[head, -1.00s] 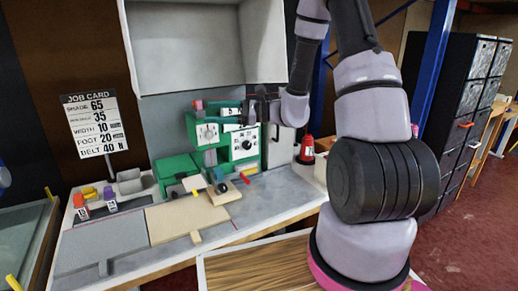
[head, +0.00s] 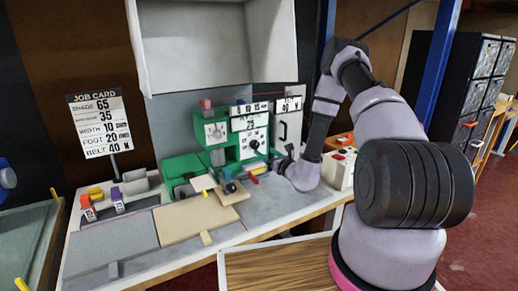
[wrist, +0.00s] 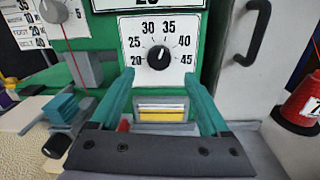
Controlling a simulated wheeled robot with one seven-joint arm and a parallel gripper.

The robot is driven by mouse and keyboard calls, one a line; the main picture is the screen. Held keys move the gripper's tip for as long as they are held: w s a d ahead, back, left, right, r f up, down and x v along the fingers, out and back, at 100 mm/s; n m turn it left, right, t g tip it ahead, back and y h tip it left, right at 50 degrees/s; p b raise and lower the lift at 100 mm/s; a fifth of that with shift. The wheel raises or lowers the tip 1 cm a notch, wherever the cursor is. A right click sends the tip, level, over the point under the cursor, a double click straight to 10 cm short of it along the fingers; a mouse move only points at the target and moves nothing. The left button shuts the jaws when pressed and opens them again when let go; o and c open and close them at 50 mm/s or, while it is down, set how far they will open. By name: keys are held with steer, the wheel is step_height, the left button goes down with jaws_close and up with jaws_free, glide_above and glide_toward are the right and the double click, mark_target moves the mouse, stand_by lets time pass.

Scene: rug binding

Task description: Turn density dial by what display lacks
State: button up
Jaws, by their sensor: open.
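The green machine (head: 218,157) stands on the bench at middle. Its right dial (head: 254,144), a black knob on a white plate, shows in the wrist view (wrist: 159,58) with numbers from 20 to 45; its pointer stands near the top, between 30 and 35. A display (head: 250,123) sits above the dial; its number is small, seemingly 25. The job card (head: 97,124) lists 65, 35, 10, 20 and 40 N; the name beside 35 is unclear. My gripper (wrist: 160,75) has two teal fingers, open and empty, reaching toward the dial's lower edge, apart from the knob.
A second grey dial (head: 215,132) is on the machine's left. A grey cabinet door with a black handle (wrist: 259,31) and a red weight-like object (wrist: 303,100) stand right of my gripper. Blocks and a board (head: 215,193) lie in front of the machine.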

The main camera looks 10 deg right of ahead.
mark_target(256, 146)
steer(key=x, duration=0.6)
steer(key=shift+w+a, duration=0.1)
jaws_close()
steer(key=shift+m, duration=0.4)
steer(key=m, duration=0.3)
steer(key=shift+m, duration=0.4)
steer(key=m, duration=0.3)
steer(key=shift+m, duration=0.4)
steer(key=m, duration=0.4)
steer(key=shift+f+m+t, duration=0.1)
steer(key=shift+m+t, duration=0.2)
steer(key=shift+m, duration=1.6)
steer(key=shift+a+m, duration=0.1)
steer(key=shift+m, duration=0.2)
